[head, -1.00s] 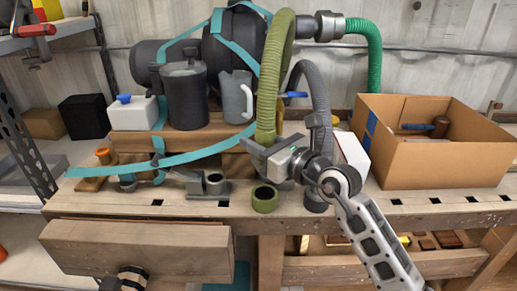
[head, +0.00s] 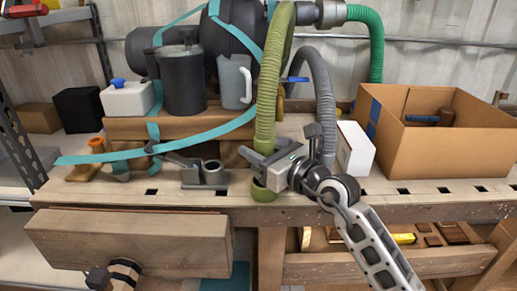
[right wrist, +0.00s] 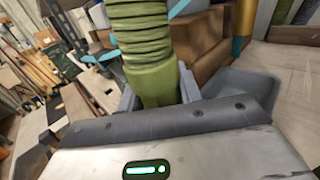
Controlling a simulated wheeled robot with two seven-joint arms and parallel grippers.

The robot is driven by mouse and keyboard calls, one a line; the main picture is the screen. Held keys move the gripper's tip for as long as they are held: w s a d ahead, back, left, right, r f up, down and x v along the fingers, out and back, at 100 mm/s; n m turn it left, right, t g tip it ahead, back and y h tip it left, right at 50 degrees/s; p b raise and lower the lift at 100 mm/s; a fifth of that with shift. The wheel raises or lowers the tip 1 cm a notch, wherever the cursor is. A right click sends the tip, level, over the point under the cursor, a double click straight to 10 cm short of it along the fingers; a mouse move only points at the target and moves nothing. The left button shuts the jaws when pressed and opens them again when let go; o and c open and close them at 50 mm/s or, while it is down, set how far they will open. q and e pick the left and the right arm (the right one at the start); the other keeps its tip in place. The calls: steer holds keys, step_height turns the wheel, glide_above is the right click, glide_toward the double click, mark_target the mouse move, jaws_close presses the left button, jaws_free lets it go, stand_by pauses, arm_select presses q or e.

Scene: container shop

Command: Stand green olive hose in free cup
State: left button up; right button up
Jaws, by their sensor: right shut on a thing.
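The green olive hose (head: 267,105) arches up at the middle of the bench and hangs down into my right gripper (head: 268,162). That gripper is shut on the hose near its smooth lower end, which also shows in the right wrist view (right wrist: 155,82). An olive cup (head: 263,193) stands on the bench directly below the gripper. The jaws hide the hose tip, so I cannot tell whether it is inside the cup or just above it. A grey cup on a block (head: 212,175) stands to the left, its dark opening showing. My left gripper is not in view.
A grey hose (head: 322,90) comes down right behind my right gripper; its lower end is hidden. A white box (head: 355,150) and an open cardboard box (head: 450,158) stand to the right. A dark canister (head: 184,82) and grey jug (head: 234,82) stand behind.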

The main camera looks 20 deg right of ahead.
steer(key=shift+r+p, duration=0.1)
steer(key=shift+p, duration=0.4)
stand_by(1.3)
steer(key=shift+f+b, duration=0.45)
steer(key=shift+f, duration=0.35)
stand_by(0.4)
stand_by(0.4)
steer(key=shift+f, duration=0.65)
stand_by(0.4)
steer(key=o, duration=1.2)
steer(key=shift+s, duration=0.1)
